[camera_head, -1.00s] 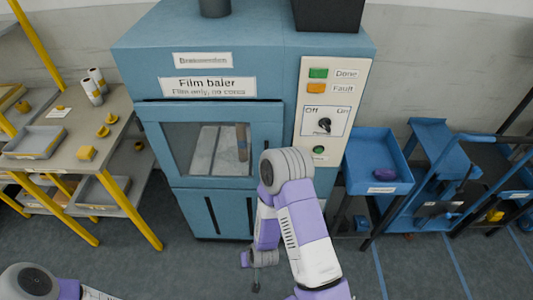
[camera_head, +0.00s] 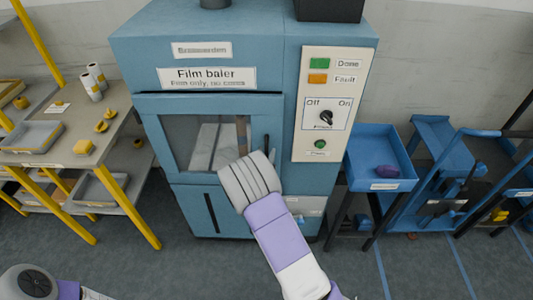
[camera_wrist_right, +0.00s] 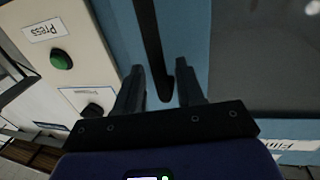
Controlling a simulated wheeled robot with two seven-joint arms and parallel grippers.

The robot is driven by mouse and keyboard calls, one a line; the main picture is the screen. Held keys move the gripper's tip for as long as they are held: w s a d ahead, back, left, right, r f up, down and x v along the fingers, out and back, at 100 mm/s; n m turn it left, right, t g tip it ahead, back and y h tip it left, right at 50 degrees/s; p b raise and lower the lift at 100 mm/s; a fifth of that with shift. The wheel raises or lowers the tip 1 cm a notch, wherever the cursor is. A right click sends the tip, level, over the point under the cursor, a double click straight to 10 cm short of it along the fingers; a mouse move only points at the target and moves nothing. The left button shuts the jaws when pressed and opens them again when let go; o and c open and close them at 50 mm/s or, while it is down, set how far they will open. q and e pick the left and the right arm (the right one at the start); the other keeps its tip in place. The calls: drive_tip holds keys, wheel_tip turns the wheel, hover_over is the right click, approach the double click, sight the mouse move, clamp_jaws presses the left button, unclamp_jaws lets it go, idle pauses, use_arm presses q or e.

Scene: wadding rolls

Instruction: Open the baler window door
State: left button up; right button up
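The film baler (camera_head: 235,50) is a blue cabinet. Its window door (camera_head: 205,104) looks shut, with a dark glass pane (camera_head: 182,140). The black upright door handle (camera_head: 267,143) is on the door's right side, partly hidden by my right arm. In the right wrist view the handle (camera_wrist_right: 149,45) runs down between the lines of my right gripper's fingers. My right gripper (camera_wrist_right: 160,66) is open, with a finger on either side of the handle's lower end; I cannot tell whether they touch. The head view hides this gripper behind the wrist. My left gripper is out of view.
A control panel (camera_head: 310,135) with green and orange lights and a knob (camera_head: 326,118) is right of the door. A grey table (camera_head: 100,125) stands left. A blue bin (camera_head: 378,150) with a purple item stands right. Floor in front is clear.

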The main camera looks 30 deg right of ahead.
drive_tip(key=shift+w+d, duration=0.45)
drive_tip(key=shift+w, duration=0.05)
clamp_jaws()
